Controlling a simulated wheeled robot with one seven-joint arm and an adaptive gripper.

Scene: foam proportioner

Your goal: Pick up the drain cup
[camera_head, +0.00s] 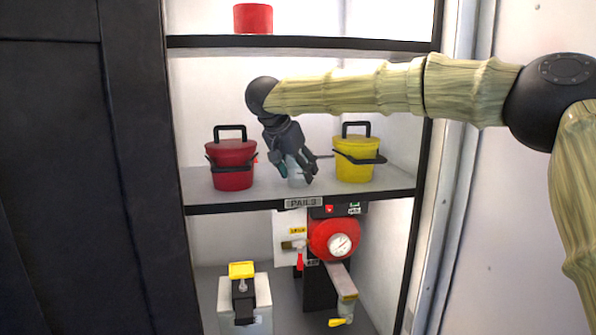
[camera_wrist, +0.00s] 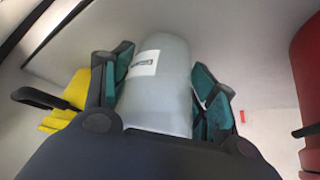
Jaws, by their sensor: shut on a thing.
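The drain cup is a pale translucent grey cup (camera_head: 297,173) with a small white label. In the head view it is at the middle shelf, between a red pail and a yellow pail, partly hidden by my gripper (camera_head: 297,174). In the wrist view the cup (camera_wrist: 160,85) lies between the teal-padded fingers of my gripper (camera_wrist: 167,85), which is shut on it. I cannot tell whether the cup's base touches the shelf.
The red pail (camera_head: 231,165) stands left of the cup and the yellow pail (camera_head: 356,158) right, both lidded with handles. The middle shelf (camera_head: 400,183) has a front edge labelled PAILS. Below are a red gauge unit (camera_head: 333,239) and a yellow-topped device (camera_head: 243,293). A red container (camera_head: 253,18) sits above.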

